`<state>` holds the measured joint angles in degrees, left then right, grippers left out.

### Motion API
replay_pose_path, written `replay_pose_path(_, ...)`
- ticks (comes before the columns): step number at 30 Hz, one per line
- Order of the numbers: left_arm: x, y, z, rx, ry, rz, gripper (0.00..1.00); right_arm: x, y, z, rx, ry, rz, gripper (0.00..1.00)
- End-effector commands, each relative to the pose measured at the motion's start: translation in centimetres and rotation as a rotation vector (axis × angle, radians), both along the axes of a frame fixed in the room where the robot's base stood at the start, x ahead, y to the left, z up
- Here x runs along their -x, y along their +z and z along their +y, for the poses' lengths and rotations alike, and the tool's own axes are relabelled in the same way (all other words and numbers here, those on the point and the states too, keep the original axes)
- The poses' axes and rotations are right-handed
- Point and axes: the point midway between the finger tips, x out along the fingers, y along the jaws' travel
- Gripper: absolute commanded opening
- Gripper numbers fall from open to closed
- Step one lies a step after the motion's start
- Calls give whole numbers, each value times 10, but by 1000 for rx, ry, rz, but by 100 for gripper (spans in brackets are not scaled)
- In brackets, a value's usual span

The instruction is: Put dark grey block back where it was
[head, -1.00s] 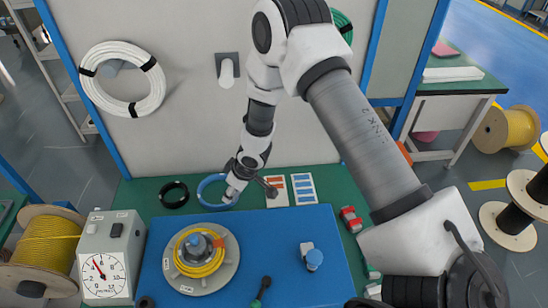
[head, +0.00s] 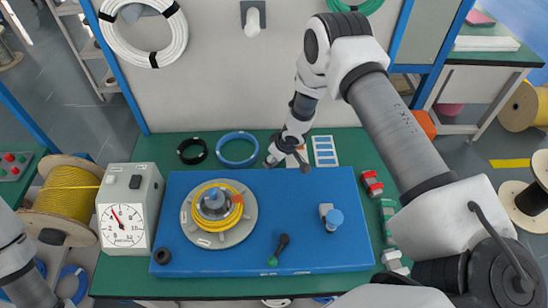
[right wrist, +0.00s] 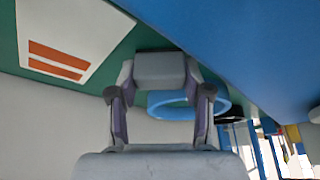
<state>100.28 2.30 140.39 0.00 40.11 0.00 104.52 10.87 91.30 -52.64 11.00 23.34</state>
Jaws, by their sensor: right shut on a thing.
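My right gripper (head: 303,163) is low over the back edge of the blue mat (head: 300,215), in front of the orange-striped card (head: 297,149). In the right wrist view, its fingers (right wrist: 160,95) are shut on a grey block (right wrist: 160,68), held between the tips. In the head view the block is too small and dark to tell apart from the gripper. My left gripper is out of view; only part of its arm shows at the lower left.
A dial gauge (head: 123,226) stands left. Blue coil (head: 238,149) and blue-striped card (head: 325,151) lie behind. The mat's middle is clear.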

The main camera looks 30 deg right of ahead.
Motion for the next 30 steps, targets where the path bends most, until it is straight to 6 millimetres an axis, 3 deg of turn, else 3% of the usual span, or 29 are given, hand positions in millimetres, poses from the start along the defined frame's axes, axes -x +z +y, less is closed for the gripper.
replay_pose_path(7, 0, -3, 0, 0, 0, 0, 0, 0, -3, 0, 0, 0, 0, 18)
replay_pose_path(8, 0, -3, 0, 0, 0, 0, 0, 0, -3, 0, 0, 0, 0, 52)
replay_pose_path(9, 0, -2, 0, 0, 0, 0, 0, 0, -2, 0, 0, 0, 0, 67)
replay_pose_path(10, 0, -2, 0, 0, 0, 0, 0, 0, -2, 0, 0, 0, 0, 74)
replay_pose_path(22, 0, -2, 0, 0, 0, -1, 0, 1, 5, -1, 1, 0, -1, 74)
replay_pose_path(26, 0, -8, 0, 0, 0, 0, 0, 9, 27, -4, -2, -3, -1, 74)
replay_pose_path(30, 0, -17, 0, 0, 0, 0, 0, 23, 61, -9, -3, -4, -4, 74)
